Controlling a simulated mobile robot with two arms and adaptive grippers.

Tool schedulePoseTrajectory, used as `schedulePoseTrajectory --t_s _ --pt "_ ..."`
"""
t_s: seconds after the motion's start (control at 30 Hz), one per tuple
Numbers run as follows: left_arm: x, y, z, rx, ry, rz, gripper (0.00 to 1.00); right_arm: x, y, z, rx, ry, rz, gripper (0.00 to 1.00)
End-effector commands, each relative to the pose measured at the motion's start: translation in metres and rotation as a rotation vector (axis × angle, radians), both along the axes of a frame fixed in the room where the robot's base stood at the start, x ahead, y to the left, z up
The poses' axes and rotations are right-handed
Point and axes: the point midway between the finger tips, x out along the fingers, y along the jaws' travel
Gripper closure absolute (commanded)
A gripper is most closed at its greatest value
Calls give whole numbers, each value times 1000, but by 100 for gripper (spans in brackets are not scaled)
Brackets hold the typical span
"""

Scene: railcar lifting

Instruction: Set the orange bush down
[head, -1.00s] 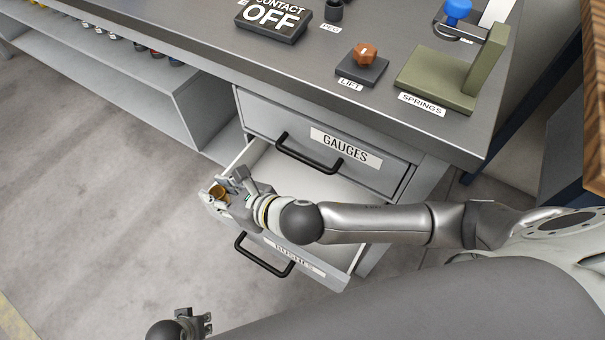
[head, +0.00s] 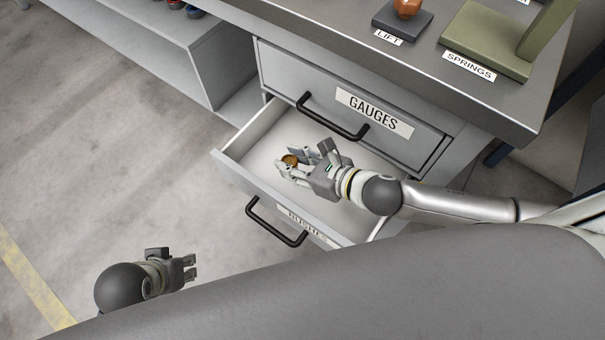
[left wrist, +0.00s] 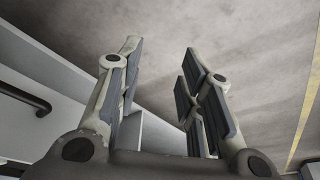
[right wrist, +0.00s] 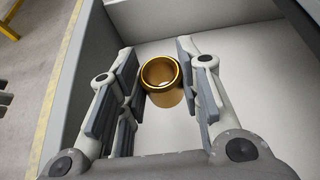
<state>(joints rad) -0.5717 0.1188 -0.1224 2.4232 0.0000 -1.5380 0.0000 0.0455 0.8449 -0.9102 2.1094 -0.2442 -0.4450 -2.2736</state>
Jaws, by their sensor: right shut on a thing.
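The orange bush (head: 289,160), a short hollow golden-orange ring, is between the fingers of my right gripper (head: 294,163). The right wrist view shows the bush (right wrist: 161,82) upright with its open bore facing the camera, the finger pads at both sides. My right gripper is shut on it. Both are over the inside of the open lower drawer (head: 240,138); I cannot tell whether the bush touches the drawer floor. The drawer's label is partly hidden. My left gripper (head: 190,267) is open and empty, away from the drawer; its spread fingers show in the left wrist view (left wrist: 160,75).
The shut GAUGES drawer (head: 290,72) is just above the open one, its black handle (head: 328,118) sticking out. The bench top with the LIFT block (head: 402,20) and green SPRINGS stand (head: 490,42) overhangs. The visible drawer floor around the bush looks empty.

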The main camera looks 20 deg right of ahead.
Motion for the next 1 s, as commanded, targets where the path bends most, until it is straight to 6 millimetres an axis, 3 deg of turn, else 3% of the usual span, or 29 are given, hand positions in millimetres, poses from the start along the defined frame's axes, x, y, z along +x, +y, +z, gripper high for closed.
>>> schedulePoseTrajectory --t_s 0.27,0.43,0.53,0.97,1.0 --pt "-4 1 4 0 -4 1 66 -4 -13 -17 2 -1 1 99" --pt "-5 1 -7 0 -7 1 66 -5 -18 -43 3 2 -2 99" --pt "9 -3 -7 -11 -64 -4 66 -5 -17 -52 4 0 0 99" --pt "16 -5 -4 -19 -98 -7 66 -5 -17 -54 2 -1 1 99" --pt "16 -5 -3 -19 -99 -7 66 -5 -18 -54 0 0 1 62"
